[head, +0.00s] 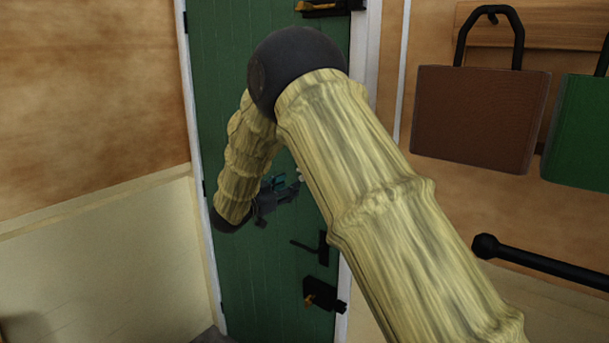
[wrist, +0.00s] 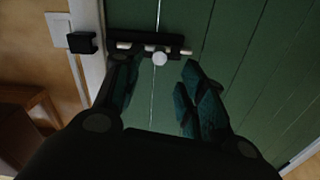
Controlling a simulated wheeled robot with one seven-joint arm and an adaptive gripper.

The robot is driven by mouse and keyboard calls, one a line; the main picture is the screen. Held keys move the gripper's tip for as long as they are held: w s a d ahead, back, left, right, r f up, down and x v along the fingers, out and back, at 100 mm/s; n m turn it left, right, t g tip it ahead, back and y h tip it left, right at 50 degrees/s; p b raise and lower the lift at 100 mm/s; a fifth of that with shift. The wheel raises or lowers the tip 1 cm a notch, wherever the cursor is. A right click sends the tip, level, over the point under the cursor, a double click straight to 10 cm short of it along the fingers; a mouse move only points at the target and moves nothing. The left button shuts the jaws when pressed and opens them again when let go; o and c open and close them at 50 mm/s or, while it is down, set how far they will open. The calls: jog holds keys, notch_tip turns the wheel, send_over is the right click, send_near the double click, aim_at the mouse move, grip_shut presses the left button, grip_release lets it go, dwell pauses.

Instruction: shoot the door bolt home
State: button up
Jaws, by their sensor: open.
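The green door (head: 222,80) is shut in its white frame. In the wrist view, a dark bolt (wrist: 174,50) with a pale rod and round white knob (wrist: 159,58) sits on the door. The black keep (wrist: 80,42) is on the frame to its left. The rod's left end appears short of the keep, with a gap between. My gripper (wrist: 160,68) is open, its teal fingers either side of the knob in the picture; I cannot tell if either touches it. In the head view my gripper (head: 276,187) is partly hidden by my arm.
The door also carries a black and brass fitting (head: 325,8) at the top, a lever handle (head: 322,247) and a lower black fitting (head: 321,295). Brown (head: 480,115) and green (head: 578,130) bags hang at the right, above a black rail (head: 540,265).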

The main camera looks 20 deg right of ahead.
jog(key=p+x, duration=0.3)
jog(key=x, duration=0.5)
jog(key=shift+r+p, duration=0.2)
jog(key=shift+p, duration=0.15)
jog(key=shift+w+d+f, duration=0.15)
jog(key=shift+w+d, duration=0.15)
jog(key=shift+d, duration=0.35)
grip_shut()
